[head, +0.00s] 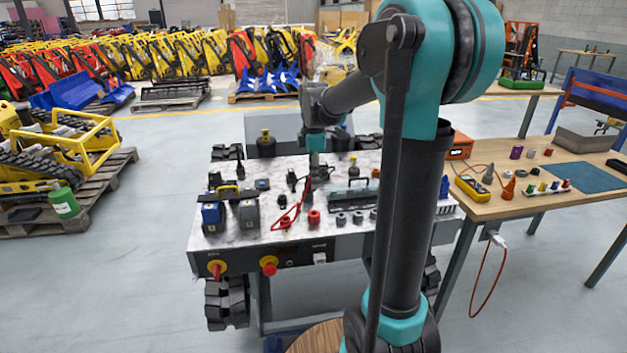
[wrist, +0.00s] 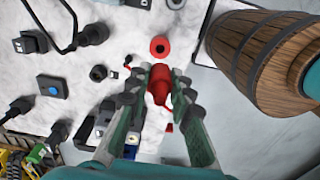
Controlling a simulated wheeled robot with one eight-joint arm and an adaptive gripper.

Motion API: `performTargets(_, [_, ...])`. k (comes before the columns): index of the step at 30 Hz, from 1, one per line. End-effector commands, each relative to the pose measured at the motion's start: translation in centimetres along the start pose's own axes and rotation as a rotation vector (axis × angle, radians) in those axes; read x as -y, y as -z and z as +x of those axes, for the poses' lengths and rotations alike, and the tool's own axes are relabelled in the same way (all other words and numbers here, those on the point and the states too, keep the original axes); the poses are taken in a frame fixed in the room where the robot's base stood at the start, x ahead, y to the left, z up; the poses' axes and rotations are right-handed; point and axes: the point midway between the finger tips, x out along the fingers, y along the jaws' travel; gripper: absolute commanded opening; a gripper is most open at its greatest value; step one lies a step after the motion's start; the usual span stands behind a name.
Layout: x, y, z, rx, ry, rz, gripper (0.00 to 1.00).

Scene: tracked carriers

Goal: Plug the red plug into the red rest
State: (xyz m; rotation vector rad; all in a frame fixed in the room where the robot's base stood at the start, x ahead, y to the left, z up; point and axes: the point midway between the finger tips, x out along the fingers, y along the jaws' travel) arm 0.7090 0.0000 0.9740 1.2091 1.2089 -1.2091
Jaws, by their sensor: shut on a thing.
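The red plug (wrist: 160,84) is between the two fingers of my gripper (wrist: 158,100) in the wrist view, which is shut on it. Its narrower end shows toward the bottom of the picture. The red rest, a red ring with a dark hole (wrist: 159,47), is on the pale worktop just above the plug in the wrist view, apart from it. In the head view the red rest (head: 314,217) is near the worktop's front edge, and my gripper (head: 314,182) is behind it. The plug's height over the worktop is unclear.
The speckled worktop (head: 235,240) holds a black socket (wrist: 98,72), a box with a blue button (wrist: 52,90) and a grey box (head: 245,213). Grey rings (head: 341,219) stand right of the red rest. A red cable (head: 291,214) lies nearby. My arm hides part of the right side.

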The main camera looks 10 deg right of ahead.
Motion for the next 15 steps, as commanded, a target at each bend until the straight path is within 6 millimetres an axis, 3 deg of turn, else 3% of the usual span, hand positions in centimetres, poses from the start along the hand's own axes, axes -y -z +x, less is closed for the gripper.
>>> performTargets(8, [0.0, 0.0, 0.7, 0.000, 0.000, 0.000, 0.00])
performTargets(15, [0.0, 0.0, 2.7, 0.000, 0.000, 0.000, 0.00])
